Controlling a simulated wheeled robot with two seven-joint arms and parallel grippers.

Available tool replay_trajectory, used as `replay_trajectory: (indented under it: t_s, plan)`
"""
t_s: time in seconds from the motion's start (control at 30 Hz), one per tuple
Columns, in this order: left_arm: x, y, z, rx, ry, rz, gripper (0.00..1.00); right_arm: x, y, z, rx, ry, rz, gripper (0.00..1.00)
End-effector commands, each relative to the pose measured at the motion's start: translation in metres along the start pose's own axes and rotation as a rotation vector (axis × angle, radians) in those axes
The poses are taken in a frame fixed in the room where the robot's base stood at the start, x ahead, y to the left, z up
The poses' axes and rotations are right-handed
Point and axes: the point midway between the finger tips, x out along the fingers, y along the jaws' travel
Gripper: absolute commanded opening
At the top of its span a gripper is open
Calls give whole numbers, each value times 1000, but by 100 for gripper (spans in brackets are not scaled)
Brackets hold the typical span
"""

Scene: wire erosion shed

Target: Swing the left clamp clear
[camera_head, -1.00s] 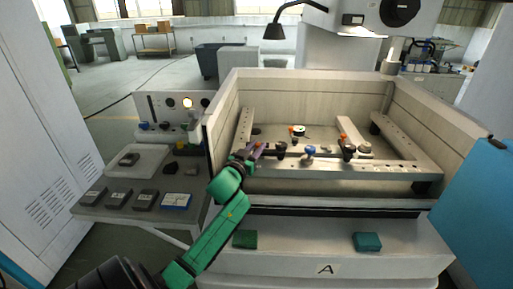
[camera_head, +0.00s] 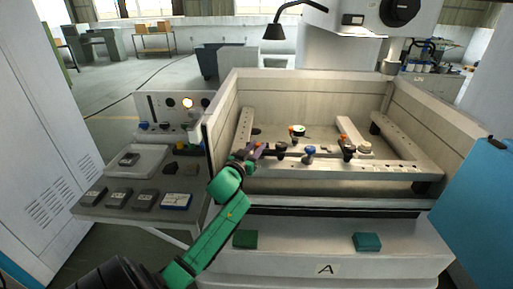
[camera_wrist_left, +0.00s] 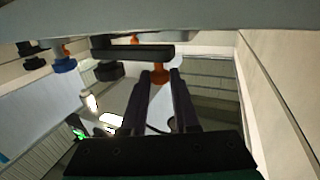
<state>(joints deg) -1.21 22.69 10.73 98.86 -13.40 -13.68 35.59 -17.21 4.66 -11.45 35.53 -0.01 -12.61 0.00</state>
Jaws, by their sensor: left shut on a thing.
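My left gripper (camera_head: 253,151) reaches over the front left of the machine's tank. In the left wrist view its two dark fingers (camera_wrist_left: 158,100) are shut around an orange knob or post (camera_wrist_left: 160,76). This orange part sits at one end of a dark clamp bar (camera_wrist_left: 135,53). In the head view the left clamp (camera_head: 281,147) shows as a dark knob beside the gripper, over the front rail; the gripper hides part of it. A second clamp (camera_head: 346,147) stands farther right. My right gripper is not in view.
The tank wall (camera_head: 209,140) rises close to my left arm. A blue knob (camera_head: 310,151) stands between the clamps on the front rail (camera_head: 400,166). A round part (camera_head: 299,130) lies behind. A side table (camera_head: 95,212) with dark blocks stands left.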

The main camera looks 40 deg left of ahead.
Motion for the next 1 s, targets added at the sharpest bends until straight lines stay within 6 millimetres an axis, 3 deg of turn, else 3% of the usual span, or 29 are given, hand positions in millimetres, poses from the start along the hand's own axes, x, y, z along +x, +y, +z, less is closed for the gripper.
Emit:
replay_trajectory:
  t_s: [0.23,0.43,0.8,0.83,0.87,0.9,1.0]
  plan:
    - [11,-4,-3,10,-3,140,0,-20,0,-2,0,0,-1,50]
    - [19,-7,0,5,-2,245,0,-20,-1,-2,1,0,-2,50]
    - [20,-9,1,0,-1,262,0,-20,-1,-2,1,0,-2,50]
    - [20,-9,0,0,-1,261,40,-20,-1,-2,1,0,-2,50]
    - [20,-9,0,0,-1,261,52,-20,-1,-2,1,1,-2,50]
    - [20,-9,0,0,-1,261,58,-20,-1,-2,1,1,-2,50]
    - [20,-9,0,0,-1,261,58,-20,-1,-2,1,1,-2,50]
